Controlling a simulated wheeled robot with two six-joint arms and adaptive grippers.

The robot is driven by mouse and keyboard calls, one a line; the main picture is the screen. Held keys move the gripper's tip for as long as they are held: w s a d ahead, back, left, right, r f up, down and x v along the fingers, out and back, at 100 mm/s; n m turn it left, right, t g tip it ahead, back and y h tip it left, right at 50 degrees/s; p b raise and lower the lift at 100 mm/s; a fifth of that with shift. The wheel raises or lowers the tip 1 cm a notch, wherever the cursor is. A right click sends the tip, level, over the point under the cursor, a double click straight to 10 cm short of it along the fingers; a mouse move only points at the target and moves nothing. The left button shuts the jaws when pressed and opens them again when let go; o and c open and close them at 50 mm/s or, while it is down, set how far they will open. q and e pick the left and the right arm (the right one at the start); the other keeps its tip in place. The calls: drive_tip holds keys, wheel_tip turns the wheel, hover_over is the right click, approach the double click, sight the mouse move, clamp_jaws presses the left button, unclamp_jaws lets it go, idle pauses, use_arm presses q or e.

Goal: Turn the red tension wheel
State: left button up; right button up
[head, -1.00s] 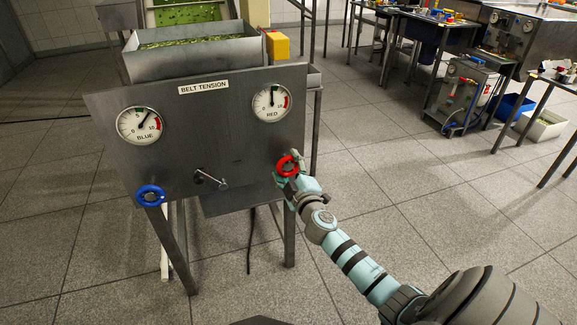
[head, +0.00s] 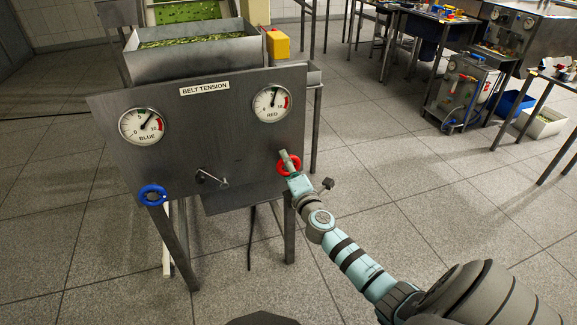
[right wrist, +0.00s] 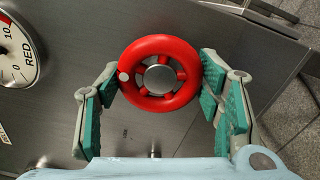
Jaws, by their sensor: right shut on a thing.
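The red tension wheel (head: 288,168) is mounted low on the right of the grey BELT TENSION panel (head: 215,140). In the right wrist view the red wheel (right wrist: 161,47) fills the space between the teal-padded fingers of my right gripper (right wrist: 160,88), one on each side of the rim. My right gripper (head: 290,166) is shut on the wheel. The RED gauge (head: 271,103) is above the wheel, its needle pointing nearly straight up. My left gripper is not in view.
A blue wheel (head: 152,195) and the BLUE gauge (head: 143,126) are on the panel's left side. A small crank handle (head: 211,179) sticks out between the wheels. A metal hopper (head: 190,60) stands behind.

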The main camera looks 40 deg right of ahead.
drive_tip(key=shift+f+n, duration=0.1)
drive_tip(key=shift+n, duration=0.2)
drive_tip(key=o, duration=1.1)
drive_tip(key=shift+o, duration=0.4)
drive_tip(key=shift+s, duration=0.1)
drive_tip(key=v, duration=1.2)
